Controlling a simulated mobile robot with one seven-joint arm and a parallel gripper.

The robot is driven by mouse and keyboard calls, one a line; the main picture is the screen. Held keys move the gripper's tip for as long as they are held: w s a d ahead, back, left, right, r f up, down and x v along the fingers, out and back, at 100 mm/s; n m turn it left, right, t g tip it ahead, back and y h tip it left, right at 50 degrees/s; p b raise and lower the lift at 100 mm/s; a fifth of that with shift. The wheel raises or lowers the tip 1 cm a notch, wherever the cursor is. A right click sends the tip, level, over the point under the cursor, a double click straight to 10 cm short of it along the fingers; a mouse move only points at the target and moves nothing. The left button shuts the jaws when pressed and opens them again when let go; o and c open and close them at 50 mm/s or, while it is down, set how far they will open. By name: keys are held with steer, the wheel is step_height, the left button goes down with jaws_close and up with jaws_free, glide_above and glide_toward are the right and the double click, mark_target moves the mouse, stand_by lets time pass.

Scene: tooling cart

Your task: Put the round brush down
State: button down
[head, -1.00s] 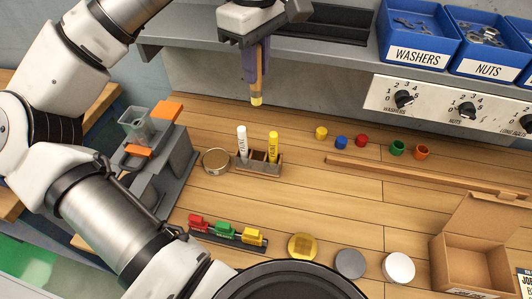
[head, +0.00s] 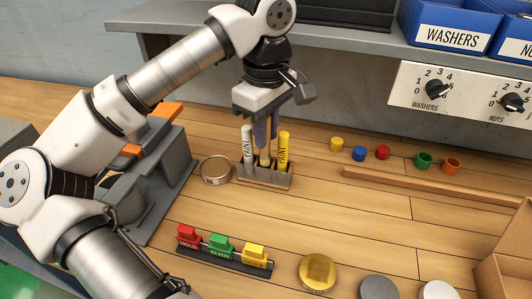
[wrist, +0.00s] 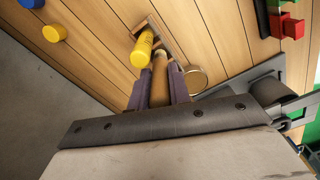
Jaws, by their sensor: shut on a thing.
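My gripper (head: 266,134) points down over the small wooden holder (head: 266,182), shut on the round brush (head: 265,156). The brush is upright, with its pale yellow lower end at the middle of the holder, between the white paint marker (head: 247,146) and the yellow paint marker (head: 283,152). I cannot tell how far the end sits in the slot. In the wrist view, the brush (wrist: 160,88) shows as a wooden rod between my purple-grey fingers, close beside the yellow marker (wrist: 143,50).
A round tin (head: 215,170) stands just left of the holder. Small coloured caps (head: 383,152) and a wooden strip (head: 420,186) lie to the right. Red, green and yellow blocks (head: 221,246) sit on a dark rail in front. The shelf with blue bins (head: 450,25) rises behind.

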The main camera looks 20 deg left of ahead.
mark_target(266, 151)
steer(key=shift+f+b, duration=0.95)
steer(key=shift+f, duration=0.9)
steer(key=shift+f, duration=0.15)
steer(key=c, duration=1.3)
jaws_free()
step_height(266, 151, up, 12)
steer(key=shift+r, duration=0.2)
